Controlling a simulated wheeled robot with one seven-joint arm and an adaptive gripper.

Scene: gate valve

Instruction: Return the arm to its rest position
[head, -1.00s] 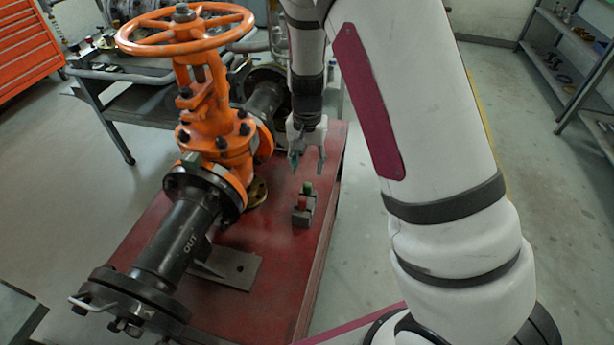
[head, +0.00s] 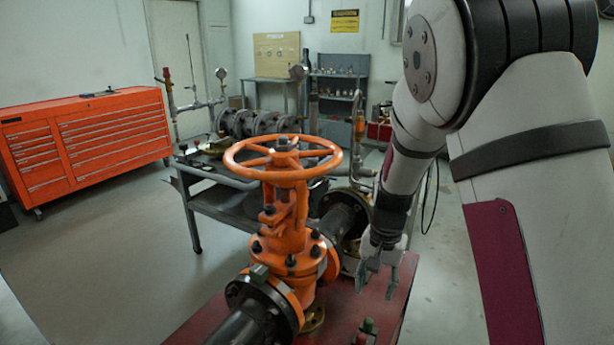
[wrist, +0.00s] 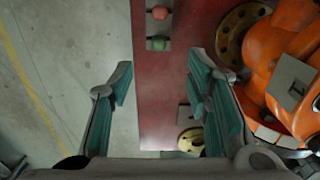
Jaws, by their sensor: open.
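My gripper (head: 377,277) hangs at the end of my arm on the right of the head view, fingers pointing down, to the right of the orange gate valve (head: 290,215). In the wrist view my gripper (wrist: 160,90) is open, with nothing between its fingers. Below it is the red bench top (wrist: 170,105). The valve's orange handwheel (head: 283,158) stands level on top and is apart from my gripper. A small block with a red button (wrist: 160,12) and a green button (wrist: 159,43) sits on the red top. The green button also shows at the bottom of the head view (head: 368,325).
A grey metal table (head: 225,207) with pipe parts stands behind the valve. An orange tool chest (head: 85,140) is at the far left. Open floor (head: 120,250) lies between them. Shelves (head: 338,100) stand at the back.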

